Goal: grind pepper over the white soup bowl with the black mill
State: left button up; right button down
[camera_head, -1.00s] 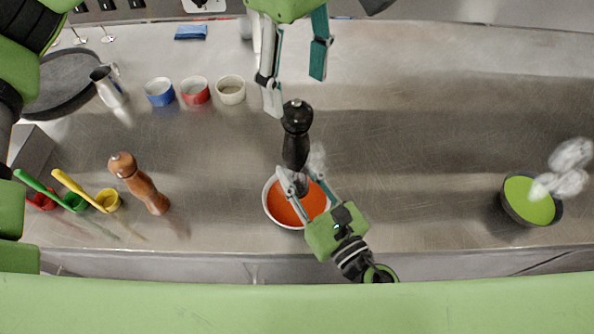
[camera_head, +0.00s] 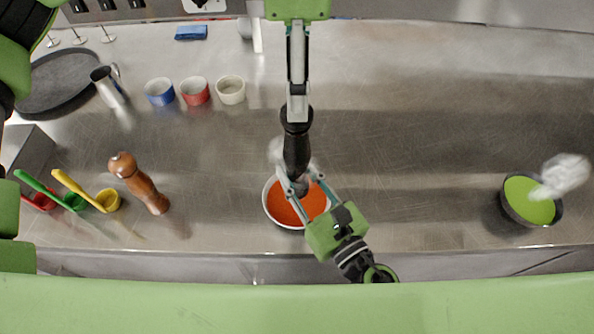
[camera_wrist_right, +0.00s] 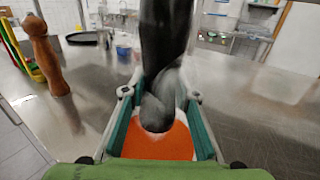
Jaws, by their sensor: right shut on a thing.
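The black mill (camera_head: 296,152) stands upright above the white soup bowl (camera_head: 268,211), which holds orange-red soup. My right gripper (camera_head: 294,183) is shut on the mill's lower body. The right wrist view shows the mill (camera_wrist_right: 163,45) between its fingers, over the soup. My left gripper (camera_head: 297,112) reaches down from the top of the head view to the mill's head. Its fingers line up one behind the other and cover part of the mill's top, so its opening and contact are unclear.
A brown wooden mill (camera_head: 139,183) and coloured scoops (camera_head: 106,200) are at left. Blue (camera_head: 159,92), red (camera_head: 195,92) and cream (camera_head: 231,90) cups stand behind. A dark bowl of green soup (camera_head: 530,202) steams at far right. The counter between the bowls is clear.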

pick_arm(q)
jog(key=n, duration=0.3)
jog(key=shift+n, duration=0.3)
jog(key=n, duration=0.4)
jog(key=shift+f, duration=1.55)
jog(key=shift+f, duration=0.1)
jog(key=shift+f, duration=1.85)
